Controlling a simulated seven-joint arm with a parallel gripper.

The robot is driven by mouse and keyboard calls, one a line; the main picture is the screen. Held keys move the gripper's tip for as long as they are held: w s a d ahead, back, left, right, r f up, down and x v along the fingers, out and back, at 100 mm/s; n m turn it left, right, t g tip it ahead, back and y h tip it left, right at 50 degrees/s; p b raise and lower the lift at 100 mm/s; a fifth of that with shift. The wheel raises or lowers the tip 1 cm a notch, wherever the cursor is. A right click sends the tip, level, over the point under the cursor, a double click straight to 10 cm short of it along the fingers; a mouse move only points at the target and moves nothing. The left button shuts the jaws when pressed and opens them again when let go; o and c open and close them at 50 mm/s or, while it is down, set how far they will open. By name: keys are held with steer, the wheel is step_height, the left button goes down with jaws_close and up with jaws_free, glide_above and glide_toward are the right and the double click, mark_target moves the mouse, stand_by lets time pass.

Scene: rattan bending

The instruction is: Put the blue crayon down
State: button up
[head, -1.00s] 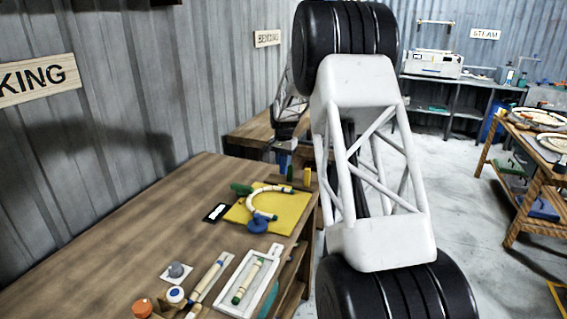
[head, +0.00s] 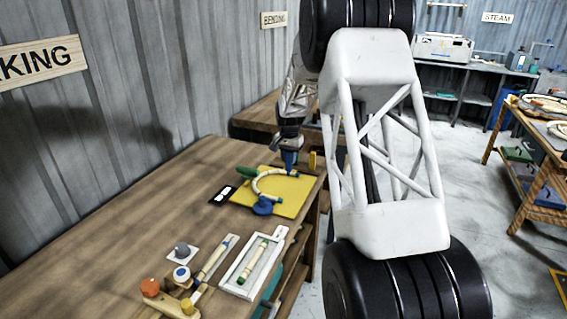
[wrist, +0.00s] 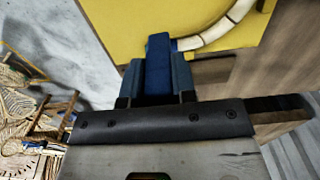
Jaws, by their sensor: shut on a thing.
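My gripper (head: 289,158) is at the far right corner of the wooden table, by the back edge of a yellow board. In the wrist view its two blue fingers are shut on the blue crayon (wrist: 158,66), a darker blue block between them. The crayon's tip is over or at the board's edge; contact cannot be told. In the head view I cannot separate the crayon from the fingers.
The yellow board (head: 290,204) bears a curved pale rattan piece (head: 258,184) with green and blue end pieces. A yellow upright piece (head: 312,160) stands right of my gripper. The table's left part is clear.

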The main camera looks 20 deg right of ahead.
steer(key=shift+w, duration=0.2)
steer(key=shift+w+d+f, duration=0.25)
steer(key=shift+w+d, duration=0.4)
steer(key=shift+w, duration=1.9)
steer(key=shift+w+d+f, duration=0.2)
steer(key=shift+w+d, duration=0.5)
steer(key=shift+w, duration=1.8)
steer(key=shift+w+d+f, duration=0.25)
steer(key=shift+w+d, duration=0.4)
steer(key=shift+w, duration=1.9)
steer(key=shift+f, duration=1.75)
steer(key=shift+f, duration=0.1)
steer(key=o, duration=0.8)
